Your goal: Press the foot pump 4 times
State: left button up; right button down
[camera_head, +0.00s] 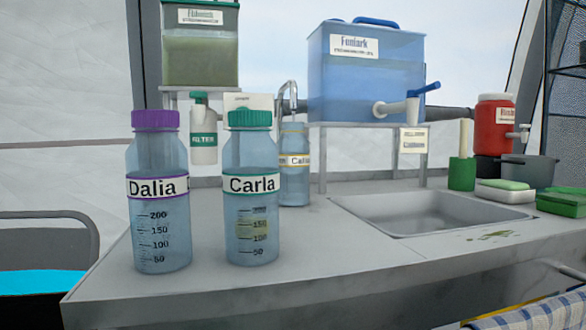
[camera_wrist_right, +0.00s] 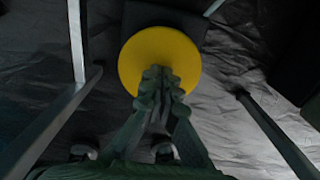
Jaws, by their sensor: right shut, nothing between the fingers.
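The foot pump shows in the right wrist view as a round yellow pad (camera_wrist_right: 180,50) above a dark base plate (camera_wrist_right: 133,18) on the floor. My right gripper (camera_wrist_right: 163,75) is shut and empty. Its fingertips overlap the lower middle of the yellow pad in that view. I cannot tell whether they touch it or hover over it, or how far the pad is pressed down. The pump is not clearly visible in the head view. My left gripper is in neither view.
Metal legs (camera_wrist_right: 52,128) and (camera_wrist_right: 277,135) stand on both sides of the pump, above a crumpled grey floor sheet (camera_wrist_right: 225,110). In the head view, bottles labelled Dalia (camera_head: 158,215) and Carla (camera_head: 251,225) stand on the counter (camera_head: 330,270), left of a sink (camera_head: 425,212).

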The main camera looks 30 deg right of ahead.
jog(key=shift+f+b, duration=1.45)
jog(key=shift+f, duration=0.4)
jog(key=shift+r, duration=0.2)
jog(key=shift+r+p, duration=2.9)
jog(key=shift+p, duration=0.05)
jog(key=shift+f, duration=0.15)
jog(key=shift+f+b, duration=2.6)
jog(key=shift+f, duration=0.3)
jog(key=shift+r, duration=0.1)
jog(key=shift+r+p, duration=2.8)
jog(key=shift+r, duration=0.1)
